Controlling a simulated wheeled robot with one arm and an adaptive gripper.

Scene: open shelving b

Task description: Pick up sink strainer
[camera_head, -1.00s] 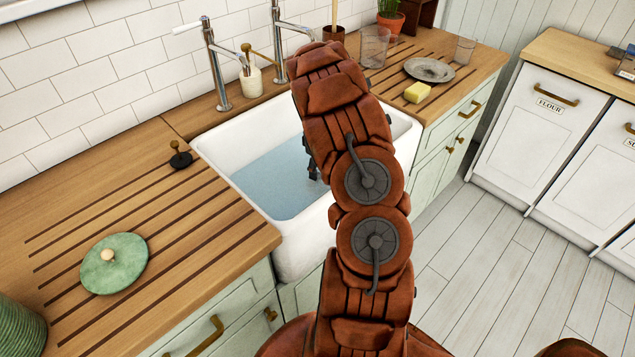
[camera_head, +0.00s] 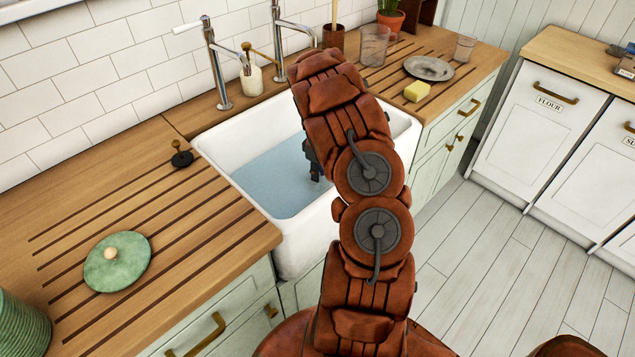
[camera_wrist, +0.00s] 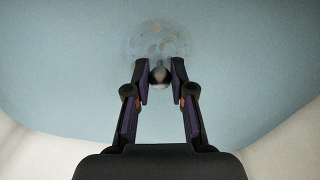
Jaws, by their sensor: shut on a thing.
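In the head view my gripper (camera_head: 314,166) reaches down into the white sink (camera_head: 218,142), partly behind my arm. The strainer is hidden there.
Sink walls surround my gripper. A black plug (camera_head: 181,158) and green lid (camera_head: 117,262) lie on the left counter. A yellow sponge (camera_head: 417,91), plate (camera_head: 429,68) and glass (camera_head: 374,46) are right.

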